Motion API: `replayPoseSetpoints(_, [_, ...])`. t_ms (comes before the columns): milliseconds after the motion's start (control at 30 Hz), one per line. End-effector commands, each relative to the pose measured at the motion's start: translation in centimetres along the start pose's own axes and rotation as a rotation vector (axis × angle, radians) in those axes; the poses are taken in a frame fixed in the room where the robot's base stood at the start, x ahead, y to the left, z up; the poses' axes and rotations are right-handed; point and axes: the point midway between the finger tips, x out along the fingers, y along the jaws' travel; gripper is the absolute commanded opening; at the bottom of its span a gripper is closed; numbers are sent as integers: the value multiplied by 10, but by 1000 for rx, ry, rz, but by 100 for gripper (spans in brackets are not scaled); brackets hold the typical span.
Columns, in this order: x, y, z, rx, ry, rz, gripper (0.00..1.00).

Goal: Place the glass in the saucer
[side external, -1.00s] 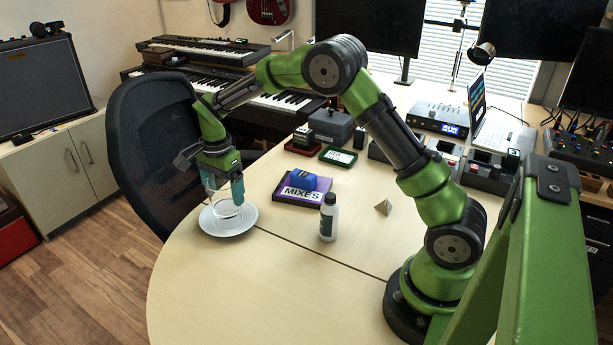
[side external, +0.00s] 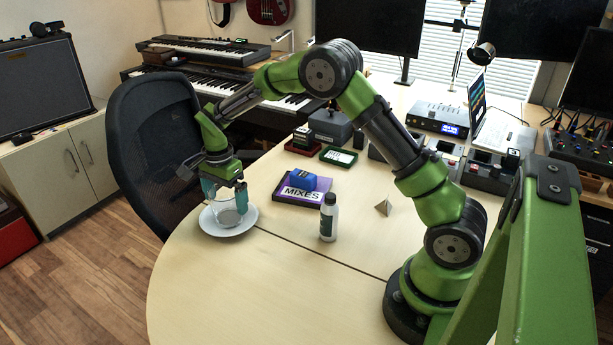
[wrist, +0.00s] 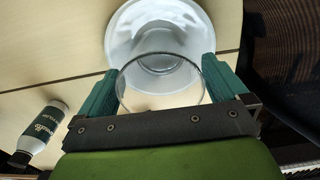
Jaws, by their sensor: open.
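The clear glass (side external: 228,213) is in the white saucer (side external: 214,232) at the table's left edge. In the wrist view the round rim of the glass (wrist: 160,108) shows in front of the saucer (wrist: 120,32), with the base inside the saucer's outline. My gripper (side external: 224,197) is open, with its teal fingers on either side of the glass. In the wrist view my gripper (wrist: 158,72) has one finger left and one right of the glass; whether either touches it is hard to tell. Part of the glass is hidden by the fingers.
A white bottle with a dark label (side external: 328,217) stands right of the saucer. Behind it a blue item (side external: 303,181) lies on a purple MIXES box (side external: 283,198). A black chair (side external: 150,140) is close to the table's left edge. The front tabletop (side external: 260,290) is clear.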

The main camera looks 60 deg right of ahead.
Motion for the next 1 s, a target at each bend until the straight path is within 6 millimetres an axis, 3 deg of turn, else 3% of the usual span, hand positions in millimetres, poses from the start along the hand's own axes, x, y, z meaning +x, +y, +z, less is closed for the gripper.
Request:
replayPoseSetpoints(400, [-85,-1,0,0,1,-5,100])
replayPoseSetpoints(733, [-123,4,1,-25,-5,-16,100])
replayPoseSetpoints(867, [-152,27,5,-141,-26,-81,100])
replayPoseSetpoints(1000, [-190,74,13,-362,-41,-201,100])
